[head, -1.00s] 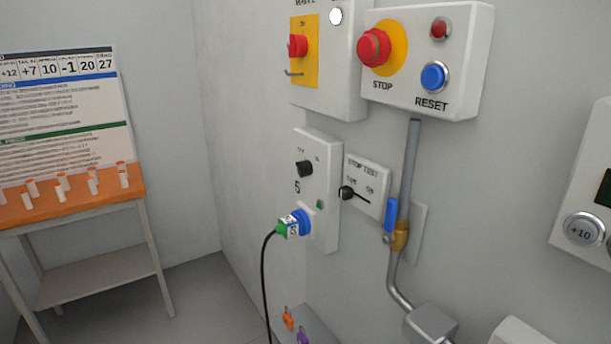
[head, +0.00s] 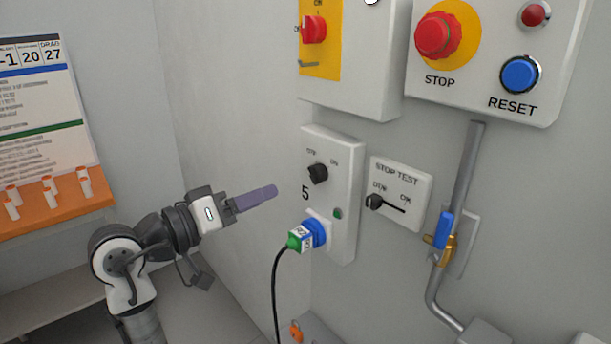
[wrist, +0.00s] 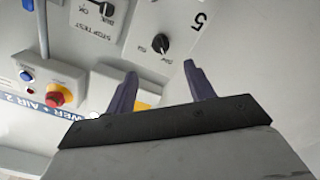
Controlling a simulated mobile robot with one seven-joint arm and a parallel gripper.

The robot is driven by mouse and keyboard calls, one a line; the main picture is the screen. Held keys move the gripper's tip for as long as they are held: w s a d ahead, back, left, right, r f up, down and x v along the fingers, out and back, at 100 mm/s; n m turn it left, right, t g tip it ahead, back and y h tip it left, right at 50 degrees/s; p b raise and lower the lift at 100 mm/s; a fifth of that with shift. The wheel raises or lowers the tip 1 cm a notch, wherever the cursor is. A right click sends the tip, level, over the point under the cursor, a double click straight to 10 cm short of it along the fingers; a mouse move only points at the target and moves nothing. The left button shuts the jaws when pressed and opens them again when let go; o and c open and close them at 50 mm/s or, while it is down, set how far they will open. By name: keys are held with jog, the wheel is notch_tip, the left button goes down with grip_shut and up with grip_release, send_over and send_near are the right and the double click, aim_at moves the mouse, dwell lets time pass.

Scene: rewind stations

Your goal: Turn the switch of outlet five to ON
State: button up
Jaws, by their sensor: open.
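The outlet five panel (head: 345,205) is a white plate on the wall marked "5". Its black rotary switch (head: 317,172) sits near the top, with small labels above it too blurred to read surely. A blue and green plug (head: 306,235) with a black cable is in the socket below. My gripper (head: 268,191) is left of the panel, apart from the switch, with its purple fingers pointing towards the wall. In the wrist view, which is upside down, my gripper (wrist: 160,70) has its two fingers spread and empty, and the switch (wrist: 160,43) shows between and beyond the tips.
The STOP TEST plate (head: 405,190) with its own black knob is just right of the panel. Boxes with a red STOP button (head: 437,35) and blue RESET button (head: 520,75) are above. A pipe with a blue valve handle (head: 444,230) runs at right.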

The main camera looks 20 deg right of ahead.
aim_at(311, 177)
jog(key=p+x, duration=0.2)
jog(key=x, duration=1)
jog(key=shift+p, duration=0.4)
jog(key=c, duration=1)
